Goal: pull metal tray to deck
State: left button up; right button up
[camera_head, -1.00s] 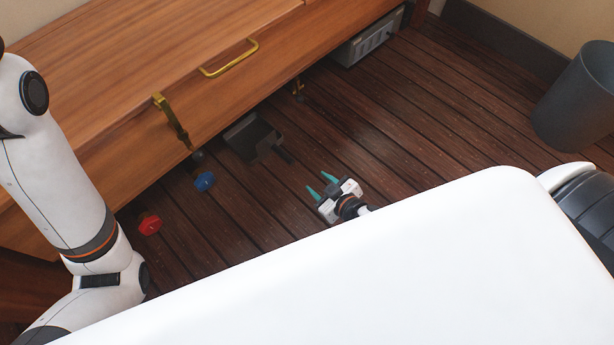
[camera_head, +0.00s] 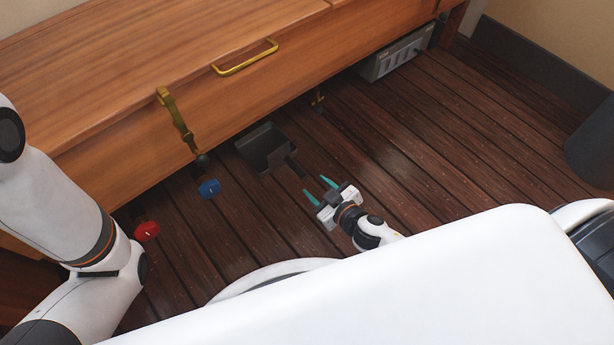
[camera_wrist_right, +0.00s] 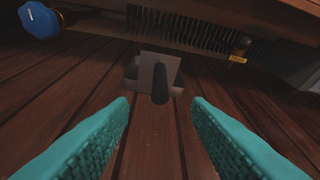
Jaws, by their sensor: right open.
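The metal tray (camera_head: 262,142) is a dark, shallow pan at the floor-level edge under the wooden cabinet. Its dark handle (camera_head: 293,165) points out toward my right gripper. In the right wrist view the handle (camera_wrist_right: 160,84) shows end-on, ahead of and between the fingers, with the tray's grey plate (camera_wrist_right: 146,64) behind it. My right gripper (camera_head: 318,190) has teal fingers and is open, low over the deck, just short of the handle. It also shows in the right wrist view (camera_wrist_right: 160,130), with nothing between its fingers. My left gripper is out of view; only my left arm shows.
The wooden cabinet (camera_head: 120,130) overhangs the tray, with a brass handle (camera_head: 245,57) and hanging strap (camera_head: 178,120). Blue (camera_head: 208,188) and red (camera_head: 146,231) valve knobs stand left of the tray. A grey box (camera_head: 395,55) sits at the back right. The plank deck (camera_head: 420,150) at right is clear.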

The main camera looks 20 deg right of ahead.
aim_at(299, 172)
jog(key=b+x, duration=0.3)
jog(key=x, duration=0.6)
jog(key=shift+w+f, duration=0.2)
jog(key=shift+w, duration=0.15)
jog(key=shift+c, duration=0.5)
grip_shut()
